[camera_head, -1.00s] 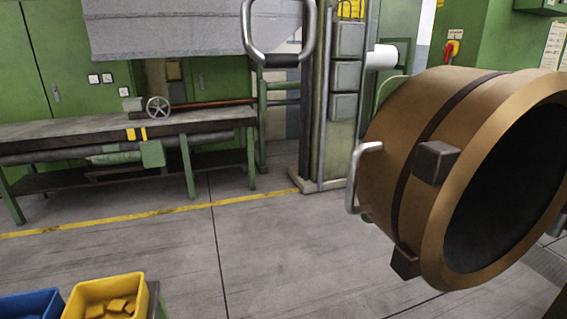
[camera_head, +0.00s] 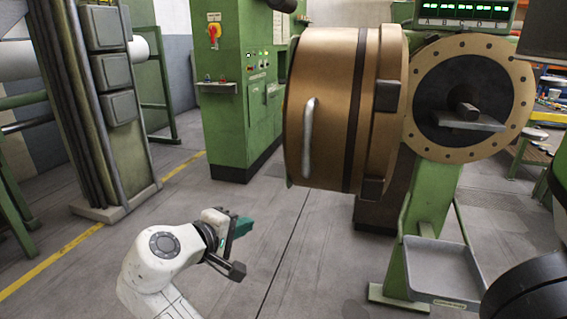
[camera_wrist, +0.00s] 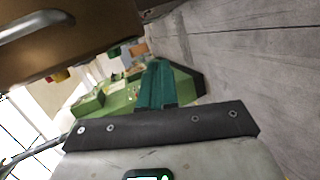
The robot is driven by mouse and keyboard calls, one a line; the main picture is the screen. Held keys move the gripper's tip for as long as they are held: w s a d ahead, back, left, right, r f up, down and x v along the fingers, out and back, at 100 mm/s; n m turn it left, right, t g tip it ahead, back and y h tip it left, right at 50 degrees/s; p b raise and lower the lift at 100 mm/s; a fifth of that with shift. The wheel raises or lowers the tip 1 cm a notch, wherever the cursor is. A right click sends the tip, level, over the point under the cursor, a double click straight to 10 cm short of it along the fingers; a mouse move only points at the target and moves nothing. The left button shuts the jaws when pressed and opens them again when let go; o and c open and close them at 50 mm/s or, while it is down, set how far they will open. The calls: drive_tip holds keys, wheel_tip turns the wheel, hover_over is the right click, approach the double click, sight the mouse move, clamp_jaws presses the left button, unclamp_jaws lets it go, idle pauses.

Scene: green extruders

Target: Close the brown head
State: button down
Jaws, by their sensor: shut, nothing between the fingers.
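The brown head (camera_head: 330,85) is a large bronze drum with a dark band, swung open to the left of the extruder's round bolted flange (camera_head: 508,120). Its metal handle (camera_head: 308,140) faces me on the drum's side. My gripper (camera_head: 243,227) is shut and empty, with teal fingers, to the lower left of the handle and apart from it. In the wrist view the shut fingers (camera_wrist: 157,85) point away from the camera. There, the head (camera_wrist: 90,45) fills the upper left, with part of its handle (camera_wrist: 40,26) showing. The drum's open mouth is hidden.
A green cabinet (camera_head: 233,100) with a red switch stands behind the head. A grey tray (camera_head: 445,268) is at the extruder's foot. Grey posts (camera_head: 85,100) stand at the left. The floor (camera_head: 240,280) around my arm is clear.

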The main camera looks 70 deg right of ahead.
wheel_tip(320, 180, up, 15)
drive_tip(key=w+a+m+g+h+b, duration=0.2)
drive_tip(key=m+g, duration=0.1)
drive_tip(key=g, duration=0.3)
drive_tip(key=s+d+p, duration=0.1)
drive_tip(key=s+d, duration=0.8)
drive_tip(key=shift+d+r, duration=0.25)
drive_tip(key=shift+r, duration=0.2)
drive_tip(key=shift+s, duration=0.1)
